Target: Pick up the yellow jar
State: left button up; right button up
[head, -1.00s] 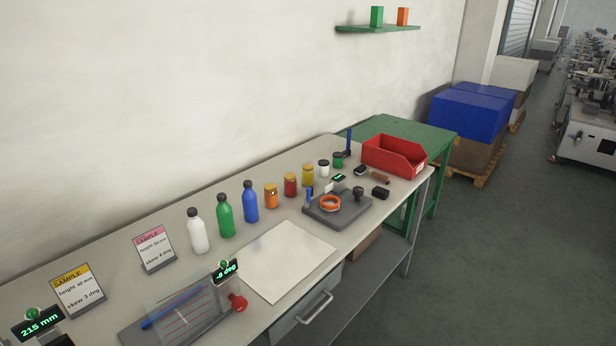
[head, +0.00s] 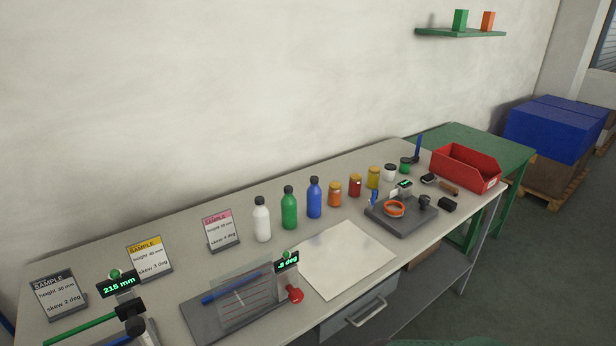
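The yellow jar (head: 374,177) stands upright on the grey workbench (head: 200,279), towards its far right part. It has a yellowish lid and is in a row along the wall side. A red jar (head: 355,185) stands just to its left and a small white jar (head: 390,172) just to its right. Neither of my grippers shows in the head view.
White (head: 262,220), green (head: 289,208) and blue (head: 314,198) bottles and an orange jar (head: 335,194) continue the row leftward. A grey fixture with an orange ring (head: 394,209) stands in front. A red bin (head: 465,168) is at right. A white sheet (head: 347,260) lies flat.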

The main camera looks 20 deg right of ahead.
aim_at(373, 175)
jog(key=i+l+u, duration=0.15)
jog(key=l+u, duration=1.25)
jog(key=i+j, duration=0.05)
